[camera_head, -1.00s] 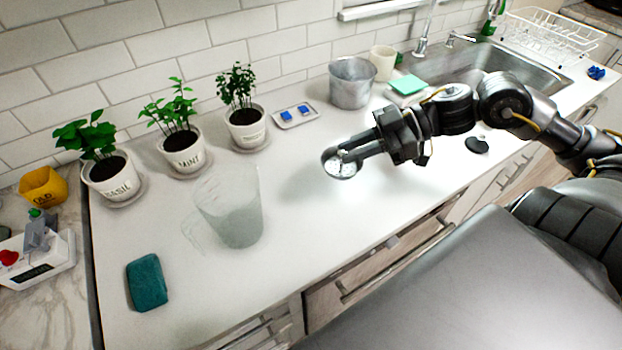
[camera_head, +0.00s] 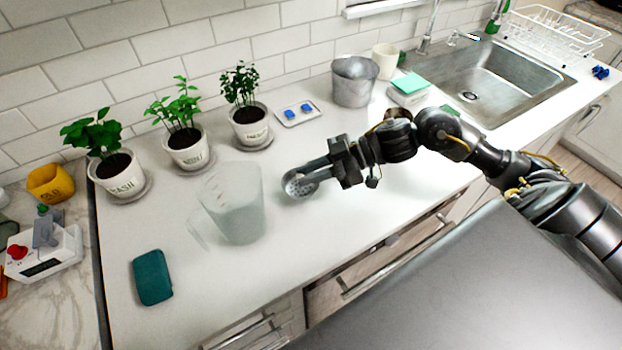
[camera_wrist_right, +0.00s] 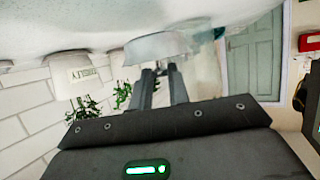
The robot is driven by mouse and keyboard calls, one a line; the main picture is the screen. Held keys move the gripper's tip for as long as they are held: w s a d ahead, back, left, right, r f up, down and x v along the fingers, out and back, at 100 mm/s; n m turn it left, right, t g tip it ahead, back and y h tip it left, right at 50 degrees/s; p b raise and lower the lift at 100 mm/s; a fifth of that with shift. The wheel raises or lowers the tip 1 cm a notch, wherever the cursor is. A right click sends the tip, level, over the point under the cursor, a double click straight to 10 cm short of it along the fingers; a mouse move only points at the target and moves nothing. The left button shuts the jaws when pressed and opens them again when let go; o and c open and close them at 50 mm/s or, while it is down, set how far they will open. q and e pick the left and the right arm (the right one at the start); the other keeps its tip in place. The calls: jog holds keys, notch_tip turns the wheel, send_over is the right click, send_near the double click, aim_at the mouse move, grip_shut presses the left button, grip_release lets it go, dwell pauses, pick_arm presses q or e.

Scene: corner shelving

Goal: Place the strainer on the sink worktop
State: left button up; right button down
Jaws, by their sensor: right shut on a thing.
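The strainer (camera_head: 298,184) is a small, round, grey metal piece with holes. It is over the white sink worktop (camera_head: 335,230), just right of the clear jug. My right gripper (camera_head: 316,172) is shut on the strainer and comes in from the right. In the right wrist view the strainer (camera_wrist_right: 155,48) shows pale and bowl-like at the fingertips (camera_wrist_right: 161,72), close to the worktop surface. I cannot tell whether it touches the worktop. My left gripper is not in view.
A clear jug (camera_head: 235,210) stands left of the strainer. Several potted herbs line the wall. A teal sponge (camera_head: 152,277) lies at front left. A metal pot (camera_head: 354,88) and the sink (camera_head: 490,85) are at the back right. The worktop in front of the strainer is clear.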

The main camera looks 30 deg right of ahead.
aim_at(311, 186)
notch_tip(311, 186, down, 2)
jog(key=shift+f, duration=0.4)
jog(key=shift+f, duration=0.15)
jog(key=c, duration=1.3)
grip_release()
jog(key=shift+c, duration=0.2)
jog(key=v, duration=1)
jog(key=shift+b, duration=0.35)
jog(key=shift+v, duration=1.05)
